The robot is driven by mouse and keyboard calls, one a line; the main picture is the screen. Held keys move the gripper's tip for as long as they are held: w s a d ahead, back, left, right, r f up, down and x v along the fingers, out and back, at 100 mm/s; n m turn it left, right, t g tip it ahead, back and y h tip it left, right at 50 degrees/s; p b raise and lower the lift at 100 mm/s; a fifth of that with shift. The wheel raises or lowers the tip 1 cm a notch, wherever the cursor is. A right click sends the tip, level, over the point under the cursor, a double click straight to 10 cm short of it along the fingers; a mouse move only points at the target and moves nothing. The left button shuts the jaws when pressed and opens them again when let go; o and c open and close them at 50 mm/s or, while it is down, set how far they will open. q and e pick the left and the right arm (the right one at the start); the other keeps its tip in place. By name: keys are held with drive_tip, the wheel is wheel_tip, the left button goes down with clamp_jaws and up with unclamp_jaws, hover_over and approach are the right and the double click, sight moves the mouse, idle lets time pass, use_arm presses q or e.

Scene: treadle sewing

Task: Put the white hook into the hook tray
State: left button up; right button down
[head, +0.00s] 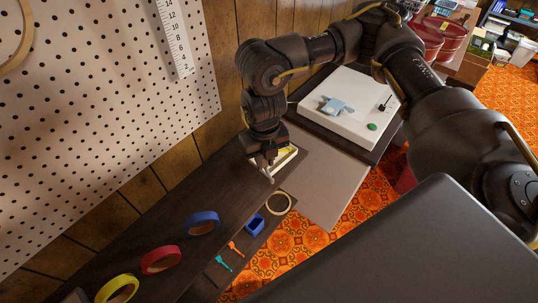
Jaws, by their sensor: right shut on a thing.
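My right gripper (264,163) reaches down over the dark bench, next to the wall. It is shut on a small pale thing at its fingertips, which fits the white hook (267,174); its shape is too small and too covered to make out. A small tray with a pale rim (288,164) lies just right of the fingers, partly hidden by the gripper, with something yellow in it. I take it for the hook tray. I cannot tell whether the hook is over its rim or beside it. My left gripper is not in view.
Blue (202,222), red (161,260) and yellow (118,289) rings lie along the dark bench (150,225). A blue box (255,226), a pale hoop (278,203), and orange and teal pieces lie on its right. A pegboard (90,110) lines the wall. A white machine (350,108) stands behind.

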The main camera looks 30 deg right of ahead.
drive_tip(key=w+d+f, duration=0.1)
drive_tip(key=w+f, duration=0.1)
drive_tip(key=w, duration=0.1)
drive_tip(key=w+d+f, duration=0.2)
drive_tip(key=w+f, duration=0.1)
drive_tip(key=w, duration=0.1)
drive_tip(key=w+d+f, duration=0.2)
drive_tip(key=w+f, duration=0.1)
drive_tip(key=shift+w+d+f, duration=0.1)
drive_tip(key=shift+w+f, duration=0.1)
drive_tip(key=shift+w, duration=0.1)
drive_tip(key=shift+w+d+f, duration=0.2)
drive_tip(key=shift+w+f, duration=0.2)
drive_tip(key=shift+w+d+f, duration=0.1)
drive_tip(key=shift+w+f, duration=0.05)
drive_tip(key=shift+f, duration=1.6)
drive_tip(key=shift+f, duration=0.15)
drive_tip(key=c, duration=1.6)
unclamp_jaws()
